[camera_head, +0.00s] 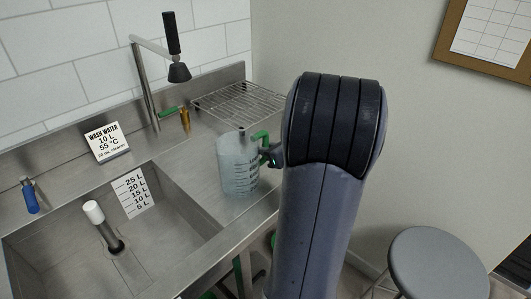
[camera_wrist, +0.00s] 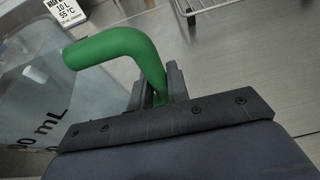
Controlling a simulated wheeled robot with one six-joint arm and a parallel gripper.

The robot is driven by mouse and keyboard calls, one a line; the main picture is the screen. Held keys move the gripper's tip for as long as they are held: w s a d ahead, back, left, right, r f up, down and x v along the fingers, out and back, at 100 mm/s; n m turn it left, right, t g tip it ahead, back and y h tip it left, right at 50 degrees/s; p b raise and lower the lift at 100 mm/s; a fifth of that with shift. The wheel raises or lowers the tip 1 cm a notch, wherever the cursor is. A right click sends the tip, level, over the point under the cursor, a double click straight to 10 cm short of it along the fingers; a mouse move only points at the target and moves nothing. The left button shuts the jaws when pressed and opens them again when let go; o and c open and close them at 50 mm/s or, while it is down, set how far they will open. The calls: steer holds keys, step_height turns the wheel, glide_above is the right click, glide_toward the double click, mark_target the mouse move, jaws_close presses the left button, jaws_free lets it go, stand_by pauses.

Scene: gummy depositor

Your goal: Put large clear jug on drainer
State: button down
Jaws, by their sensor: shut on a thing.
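The large clear jug (camera_head: 236,166) has dark volume marks and a green handle (camera_head: 260,138). It is upright, at the right of the sink by the front edge of the steel counter; I cannot tell whether its base touches the counter. My gripper (camera_head: 270,156) is at the jug's right side, shut on the green handle, which also shows between the fingers in the wrist view (camera_wrist: 118,45). The jug wall (camera_wrist: 40,100) fills the left of the wrist view. The drainer (camera_head: 238,103), a wire rack, stands on the counter behind the jug. My arm hides part of its right end.
The sink basin (camera_head: 75,240) with a white-topped standpipe (camera_head: 94,212) lies left of the jug. A tap with a spray head (camera_head: 178,72) rises behind. A stool (camera_head: 437,265) is at right.

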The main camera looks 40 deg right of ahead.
steer(key=shift+f, duration=0.3)
steer(key=shift+f, duration=0.2)
steer(key=c, duration=1.4)
jaws_free()
steer(key=shift+o, duration=0.2)
steer(key=shift+r, duration=0.15)
steer(key=shift+s+r, duration=0.15)
steer(key=v, duration=1.1)
steer(key=shift+s, duration=0.35)
